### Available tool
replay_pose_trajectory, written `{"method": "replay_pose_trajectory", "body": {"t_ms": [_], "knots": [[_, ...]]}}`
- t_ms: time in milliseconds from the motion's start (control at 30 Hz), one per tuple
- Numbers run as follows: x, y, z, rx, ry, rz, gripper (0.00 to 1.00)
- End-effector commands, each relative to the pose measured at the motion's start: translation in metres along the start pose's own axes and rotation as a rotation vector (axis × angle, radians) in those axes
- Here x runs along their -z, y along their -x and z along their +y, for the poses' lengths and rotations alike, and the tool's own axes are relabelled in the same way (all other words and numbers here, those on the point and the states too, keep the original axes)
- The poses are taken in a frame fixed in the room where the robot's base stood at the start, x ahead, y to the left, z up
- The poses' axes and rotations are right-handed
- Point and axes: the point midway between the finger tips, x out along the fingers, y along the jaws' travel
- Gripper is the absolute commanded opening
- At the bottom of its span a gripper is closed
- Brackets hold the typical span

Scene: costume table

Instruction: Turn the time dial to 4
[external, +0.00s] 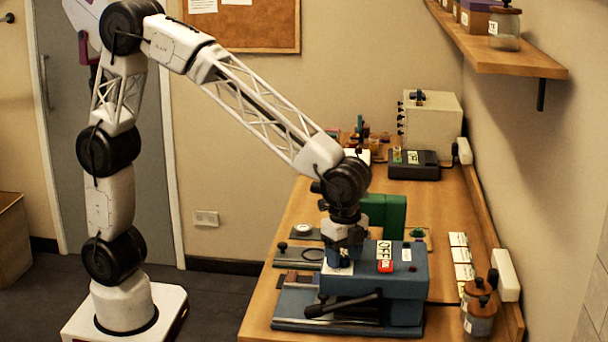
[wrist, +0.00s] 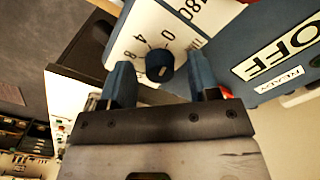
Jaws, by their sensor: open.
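The time dial (wrist: 160,66) is a small dark round knob on a white panel (wrist: 122,40), with 0, 4 and 8 printed around it. A light mark shows on its face, but I cannot tell for sure which number it points to. My gripper (wrist: 163,82) is open, with one blue-grey finger on each side of the dial as the wrist view shows it. I cannot tell whether either finger touches it. In the external view my gripper (external: 337,268) is at the left side of the blue machine (external: 405,283), and the dial is hidden there.
The machine carries an OFF label (external: 384,249) and a red switch (external: 385,266). A dark lever (external: 340,306) crosses its front. A green device (external: 385,212) stands just behind. Jars (external: 480,318) are at the right.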

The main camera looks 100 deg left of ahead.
Motion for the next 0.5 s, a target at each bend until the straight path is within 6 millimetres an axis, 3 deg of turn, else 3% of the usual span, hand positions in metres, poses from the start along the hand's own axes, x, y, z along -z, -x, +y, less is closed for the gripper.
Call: {"method": "replay_pose_trajectory", "body": {"t_ms": [67, 400, 500], "knots": [[0.0, 0.0, 0.0, 0.0, 0.0, 0.0, 0.56], [0.0, 0.0001, 0.0, 0.0, 0.0, 0.0, 0.07], [0.0, 0.0001, -0.0001, 0.0, 0.002, 0.0, 0.07]]}}
